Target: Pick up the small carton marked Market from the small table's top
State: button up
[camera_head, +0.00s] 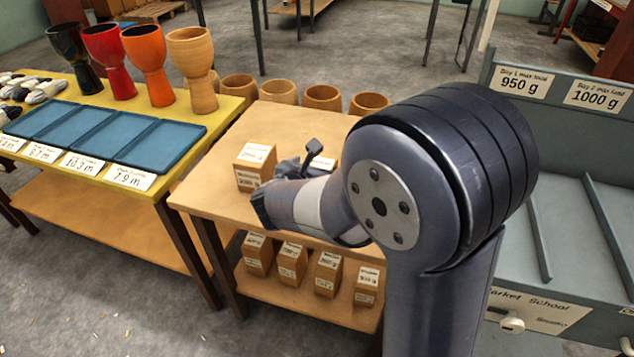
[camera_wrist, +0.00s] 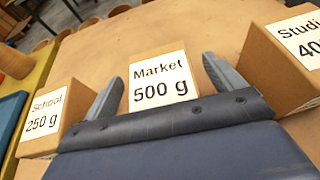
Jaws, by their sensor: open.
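The small tan carton marked Market (camera_wrist: 160,77), 500 g, is upright on the small table's top (camera_head: 290,118). In the wrist view it shows between the two fingers of my open gripper (camera_wrist: 162,72), one finger on each side. The lower part of the carton is hidden by my gripper's body. I cannot tell whether either finger touches it. In the head view my gripper (camera_head: 299,160) is low over the table and hides most of what is there.
In the wrist view, the School carton (camera_wrist: 52,113), 250 g, stands close on the left and the Studio carton (camera_wrist: 285,62) close on the right. Wooden drum shells (camera_head: 322,97) stand behind the table. Several cartons (camera_head: 292,262) sit on its lower shelf. A grey bay unit (camera_head: 560,225) is at right.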

jog(key=shift+w, duration=0.1)
jog(key=shift+c, duration=0.2)
jog(key=c, duration=1.4)
